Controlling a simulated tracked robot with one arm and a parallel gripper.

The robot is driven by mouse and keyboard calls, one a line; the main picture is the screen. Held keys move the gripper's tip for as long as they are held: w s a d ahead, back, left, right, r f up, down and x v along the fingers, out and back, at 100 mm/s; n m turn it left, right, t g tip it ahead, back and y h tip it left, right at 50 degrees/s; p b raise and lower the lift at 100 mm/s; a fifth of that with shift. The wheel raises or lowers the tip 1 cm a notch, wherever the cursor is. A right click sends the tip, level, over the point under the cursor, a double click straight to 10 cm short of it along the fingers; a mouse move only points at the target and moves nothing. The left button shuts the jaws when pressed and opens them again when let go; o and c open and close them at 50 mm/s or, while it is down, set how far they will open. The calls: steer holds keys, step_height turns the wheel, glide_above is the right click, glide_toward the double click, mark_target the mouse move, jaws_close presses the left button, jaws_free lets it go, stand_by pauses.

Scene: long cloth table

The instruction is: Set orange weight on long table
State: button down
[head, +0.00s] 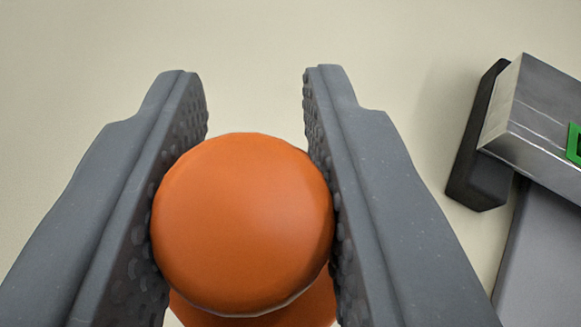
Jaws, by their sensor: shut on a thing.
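The orange weight (243,225) is in the lower middle of the head view. I see its round end, with another orange part of it just below. My gripper (256,95) is shut on the weight, with one dark grey textured finger pressed on each side. The fingertips reach past the weight. The far end of the weight is hidden. I cannot make out the long table for certain; a plain beige surface (260,35) fills the background.
At the right edge is a metallic block (535,115) with a black end piece (478,140) and a green mark. A grey panel (545,250) extends below it. The space ahead and to the left of the fingers looks clear.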

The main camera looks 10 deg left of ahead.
mark_target(255, 181)
steer(key=shift+w+a, duration=0.1)
steer(key=shift+w, duration=0.15)
steer(key=shift+w+f, duration=0.1)
steer(key=shift+f, duration=0.1)
steer(key=f, duration=0.2)
steer(key=f+b, duration=0.1)
steer(key=f, duration=0.2)
steer(key=shift+w+a, duration=0.1)
steer(key=shift+a, duration=0.1)
steer(key=shift+d+f+b, duration=0.1)
steer(key=shift+f+b, duration=0.2)
steer(key=shift+f, duration=1.9)
steer(key=shift+f, duration=0.1)
steer(key=c, duration=1.1)
jaws_free()
steer(key=shift+c, duration=0.2)
